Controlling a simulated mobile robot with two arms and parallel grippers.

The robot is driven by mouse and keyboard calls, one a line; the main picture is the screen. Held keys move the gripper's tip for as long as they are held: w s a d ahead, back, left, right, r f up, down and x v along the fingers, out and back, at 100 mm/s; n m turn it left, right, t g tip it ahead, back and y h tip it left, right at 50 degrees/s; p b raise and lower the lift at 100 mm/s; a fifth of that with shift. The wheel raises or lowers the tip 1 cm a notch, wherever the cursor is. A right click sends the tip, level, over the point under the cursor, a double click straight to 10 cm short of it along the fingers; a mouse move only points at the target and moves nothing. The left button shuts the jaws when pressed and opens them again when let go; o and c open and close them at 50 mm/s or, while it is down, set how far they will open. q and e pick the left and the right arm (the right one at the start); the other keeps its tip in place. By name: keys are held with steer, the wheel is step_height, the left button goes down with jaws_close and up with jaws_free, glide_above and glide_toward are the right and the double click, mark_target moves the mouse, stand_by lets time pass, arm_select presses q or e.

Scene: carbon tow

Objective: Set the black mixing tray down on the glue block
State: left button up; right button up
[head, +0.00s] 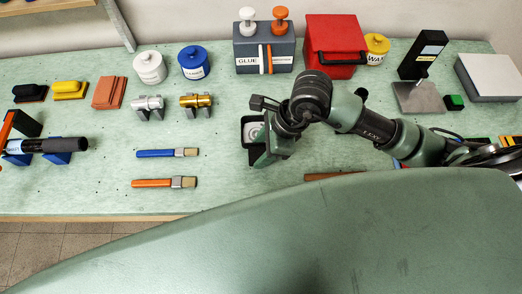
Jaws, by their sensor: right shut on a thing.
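The black mixing tray (247,122) is at the centre of the head view, partly hidden behind my right gripper. It looks square with a pale round patch inside. My right gripper (264,143) is shut on the tray, its arm coming in from the right. I cannot tell whether the tray touches the bench. The glue block (243,52) is a grey block marked GLUE at the back of the bench, with a white and an orange knob on top. The tray is in front of the block and apart from it. My left gripper is not in view.
A red box (335,35) stands right of the glue block, with a yellow pot (376,48) beside it. A blue pot (195,62) and a white pot (149,67) stand left. Two brushes (155,153) lie left of the tray. The bench between tray and block is clear.

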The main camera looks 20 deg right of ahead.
step_height(320, 180, down, 2)
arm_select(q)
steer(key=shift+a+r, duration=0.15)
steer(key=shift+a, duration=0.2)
arm_select(e)
steer(key=shift+f, duration=0.2)
steer(key=o, duration=1.4)
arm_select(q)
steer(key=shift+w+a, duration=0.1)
